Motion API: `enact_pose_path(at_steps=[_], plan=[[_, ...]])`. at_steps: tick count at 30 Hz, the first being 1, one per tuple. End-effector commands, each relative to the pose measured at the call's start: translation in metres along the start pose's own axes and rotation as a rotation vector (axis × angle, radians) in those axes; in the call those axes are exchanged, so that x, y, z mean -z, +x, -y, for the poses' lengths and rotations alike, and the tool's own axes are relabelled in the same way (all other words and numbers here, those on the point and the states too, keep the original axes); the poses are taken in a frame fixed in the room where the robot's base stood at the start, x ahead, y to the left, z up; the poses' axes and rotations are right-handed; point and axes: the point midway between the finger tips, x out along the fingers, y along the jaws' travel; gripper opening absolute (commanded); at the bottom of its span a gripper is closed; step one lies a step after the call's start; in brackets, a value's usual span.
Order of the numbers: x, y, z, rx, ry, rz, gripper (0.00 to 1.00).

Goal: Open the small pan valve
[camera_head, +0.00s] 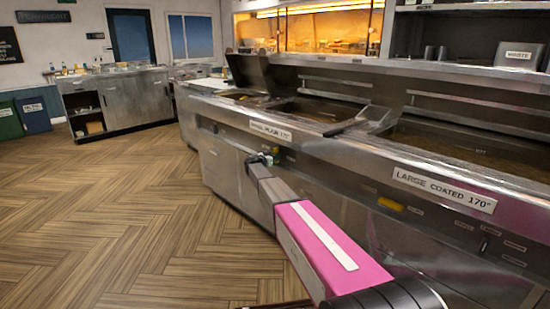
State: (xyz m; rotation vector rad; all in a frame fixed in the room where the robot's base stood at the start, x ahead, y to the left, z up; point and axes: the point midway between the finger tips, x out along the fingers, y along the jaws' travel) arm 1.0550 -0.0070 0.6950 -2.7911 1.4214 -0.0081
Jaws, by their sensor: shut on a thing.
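My arm reaches away from me along the front of the steel frying range. My gripper (263,159) is at its far end, small in view, against the front panel under a label that ends in 170°. It is shut on what appears to be the small pan valve, at the panel. The valve is mostly hidden by the gripper, so its handle angle cannot be told.
The range's pans (310,110) lie open along its top. A "LARGE COATED 170°" label (444,190) and a yellow piece (390,204) are on the nearer front. A steel counter (135,98) and bins (33,114) stand far left. The wooden floor (130,210) at left is clear.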

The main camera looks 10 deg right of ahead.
Motion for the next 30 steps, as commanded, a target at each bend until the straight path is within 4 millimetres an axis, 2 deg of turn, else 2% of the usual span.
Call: enact_pose_path(at_steps=[11, 12, 13, 14, 23, 30], plan=[[-0.001, -0.001, 0.0, 0.0, 0.008, 0.002, 0.0], [-0.001, -0.001, 0.0, 0.0, 0.008, 0.002, 0.37], [-0.001, -0.001, 0.0, 0.0, 0.008, 0.002, 0.47], [-0.001, -0.001, 0.0, 0.0, 0.008, 0.002, 0.49], [0.0, -0.001, 0.0, 0.0, 0.005, 0.001, 0.49], [0.0, -0.018, -0.001, 0.0, 0.005, 0.001, 0.49]])
